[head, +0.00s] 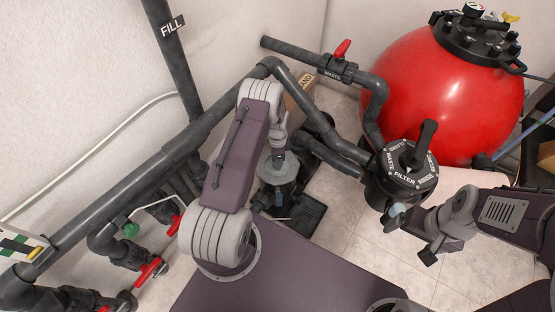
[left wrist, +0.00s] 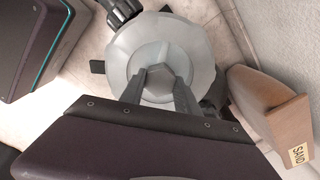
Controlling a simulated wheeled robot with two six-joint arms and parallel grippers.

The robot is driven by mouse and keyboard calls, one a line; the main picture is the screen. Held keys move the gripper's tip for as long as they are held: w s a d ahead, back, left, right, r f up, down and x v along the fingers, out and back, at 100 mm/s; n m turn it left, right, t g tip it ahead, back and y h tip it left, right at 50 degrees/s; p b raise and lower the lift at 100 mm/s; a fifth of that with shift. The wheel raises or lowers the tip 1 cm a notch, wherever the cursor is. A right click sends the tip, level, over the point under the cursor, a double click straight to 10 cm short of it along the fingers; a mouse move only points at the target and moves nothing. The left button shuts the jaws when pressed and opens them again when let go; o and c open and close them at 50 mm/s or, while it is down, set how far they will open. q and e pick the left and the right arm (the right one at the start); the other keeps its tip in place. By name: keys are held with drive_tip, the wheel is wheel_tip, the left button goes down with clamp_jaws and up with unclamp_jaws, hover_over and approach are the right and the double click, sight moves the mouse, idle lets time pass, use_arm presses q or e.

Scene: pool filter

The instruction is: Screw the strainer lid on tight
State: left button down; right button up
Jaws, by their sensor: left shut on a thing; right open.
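The strainer lid (head: 270,175) is a round grey disc on top of the dark pump strainer (head: 275,200), in the middle of the head view. In the left wrist view the lid (left wrist: 195,45) fills the upper middle, with a raised hexagonal grip (left wrist: 165,75) at its centre. My left gripper (left wrist: 158,90) is shut on that grip, one finger on each side. In the head view my left arm comes down over the lid and hides part of it. My right gripper (head: 412,236) is open and empty, at the right below the filter valve. The thread under the lid is hidden.
The black multiport valve (head: 408,170) with its upright handle stands close to my right gripper. A red filter tank (head: 440,85) is behind it. Dark pipes (head: 180,145) run along the wall at left.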

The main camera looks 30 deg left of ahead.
use_arm(q)
unclamp_jaws()
drive_tip(key=shift+r, duration=0.1)
wheel_tip(320, 180, up, 6)
drive_tip(key=p, duration=0.5)
